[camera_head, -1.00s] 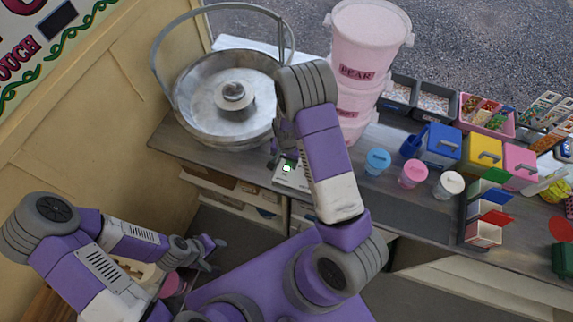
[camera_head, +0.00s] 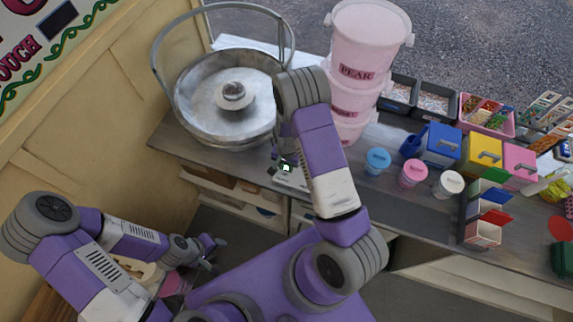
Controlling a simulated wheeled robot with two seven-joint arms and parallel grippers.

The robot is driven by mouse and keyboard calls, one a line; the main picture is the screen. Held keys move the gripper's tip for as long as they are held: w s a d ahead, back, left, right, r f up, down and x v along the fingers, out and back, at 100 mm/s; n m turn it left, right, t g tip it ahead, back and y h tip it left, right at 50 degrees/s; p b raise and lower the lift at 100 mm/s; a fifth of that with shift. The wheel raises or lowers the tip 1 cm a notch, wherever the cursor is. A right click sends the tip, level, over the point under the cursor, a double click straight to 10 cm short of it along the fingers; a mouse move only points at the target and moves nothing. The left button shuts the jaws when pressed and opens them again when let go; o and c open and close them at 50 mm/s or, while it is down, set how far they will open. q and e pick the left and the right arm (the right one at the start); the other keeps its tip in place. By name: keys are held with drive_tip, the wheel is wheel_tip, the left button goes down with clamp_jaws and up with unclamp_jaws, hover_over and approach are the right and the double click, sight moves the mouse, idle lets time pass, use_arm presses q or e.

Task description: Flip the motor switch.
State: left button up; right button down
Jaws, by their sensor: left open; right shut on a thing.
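A small pale control panel (camera_head: 291,180) with a lit green square lies at the counter's front edge, just right of the big metal bowl. My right gripper (camera_head: 278,158) is low at the panel's left end, largely hidden behind my own arm. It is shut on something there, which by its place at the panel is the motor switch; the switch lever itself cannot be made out. My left gripper (camera_head: 217,253) is open and empty, low in front of the counter and well away from the panel.
The round metal bowl (camera_head: 190,109) with a raised hoop handle stands left of the panel. Stacked pink tubs (camera_head: 357,80) stand behind my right arm. Blue, pink and white cups (camera_head: 377,161) and coloured boxes (camera_head: 441,145) fill the counter's right.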

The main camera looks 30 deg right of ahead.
drive_tip(key=shift+w+d+g+y+b, duration=0.25)
drive_tip(key=shift+g+y+b, duration=0.3)
drive_tip(key=shift+b, duration=0.4)
drive_tip(key=shift+r+g+y+b, duration=0.15)
drive_tip(key=shift+g+y+b, duration=0.3)
drive_tip(key=shift+y+b, duration=0.1)
drive_tip(key=c, duration=0.9)
unclamp_jaws()
drive_tip(key=shift+d+r, duration=0.1)
drive_tip(key=v, duration=0.7)
drive_tip(key=shift+r, duration=0.2)
